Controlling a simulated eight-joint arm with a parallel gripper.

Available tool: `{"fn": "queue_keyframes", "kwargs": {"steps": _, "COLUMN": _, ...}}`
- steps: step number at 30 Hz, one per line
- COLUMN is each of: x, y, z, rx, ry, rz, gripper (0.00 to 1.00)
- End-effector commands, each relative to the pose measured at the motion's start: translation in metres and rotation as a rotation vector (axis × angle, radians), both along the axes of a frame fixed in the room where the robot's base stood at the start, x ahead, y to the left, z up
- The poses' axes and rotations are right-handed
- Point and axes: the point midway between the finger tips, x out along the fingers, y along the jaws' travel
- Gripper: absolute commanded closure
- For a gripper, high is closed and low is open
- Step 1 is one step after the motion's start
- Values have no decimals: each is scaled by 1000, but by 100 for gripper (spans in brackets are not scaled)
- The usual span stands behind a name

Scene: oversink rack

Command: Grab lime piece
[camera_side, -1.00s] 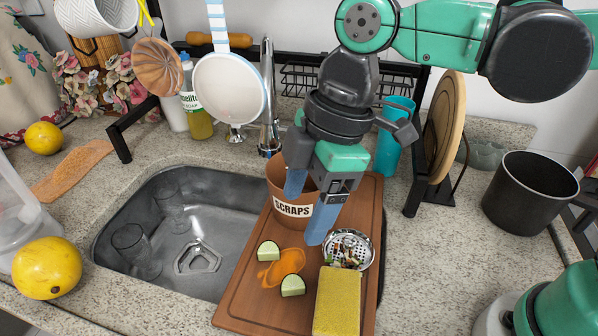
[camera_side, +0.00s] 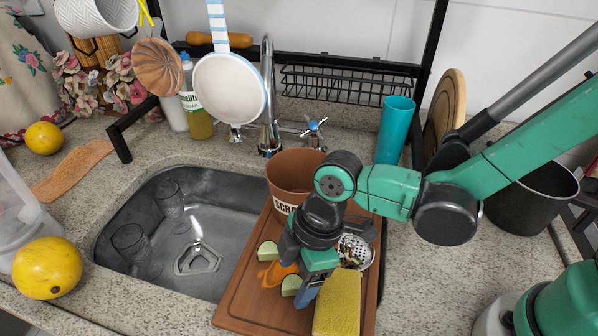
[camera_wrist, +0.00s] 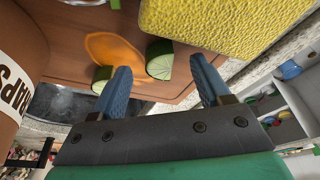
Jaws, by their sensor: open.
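Two cut lime pieces with green rind and pale flesh lie on the wooden cutting board (camera_side: 240,303). The nearer lime piece (camera_side: 289,287) also shows in the wrist view (camera_wrist: 160,61), ahead of the gap between my fingers. The other lime piece (camera_side: 267,251) is farther back; in the wrist view (camera_wrist: 101,79) it is partly hidden behind my left finger. My gripper (camera_side: 295,281) is open and points down at the board, with its blue fingers (camera_wrist: 163,84) apart and nothing held. In the side view, contact between fingers and lime cannot be told.
An orange patch (camera_wrist: 117,48) lies beside the limes. A yellow sponge (camera_side: 338,305) is close on the right. The brown scraps pot (camera_side: 290,172) and a metal strainer (camera_side: 366,252) stand behind. The steel sink (camera_side: 150,225) with glasses is left.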

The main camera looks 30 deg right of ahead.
Motion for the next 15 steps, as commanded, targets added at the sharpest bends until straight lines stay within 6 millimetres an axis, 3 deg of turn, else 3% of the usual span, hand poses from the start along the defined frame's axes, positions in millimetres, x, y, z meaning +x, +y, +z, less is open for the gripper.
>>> {"fn": "queue_keyframes", "kwargs": {"steps": 13, "x": 0, "y": 2, "z": -10, "rx": 0, "ry": 0, "rz": -1, "gripper": 30}}
{"fn": "queue_keyframes", "kwargs": {"steps": 15, "x": 0, "y": 2, "z": -9, "rx": 0, "ry": 0, "rz": 0, "gripper": 47}}
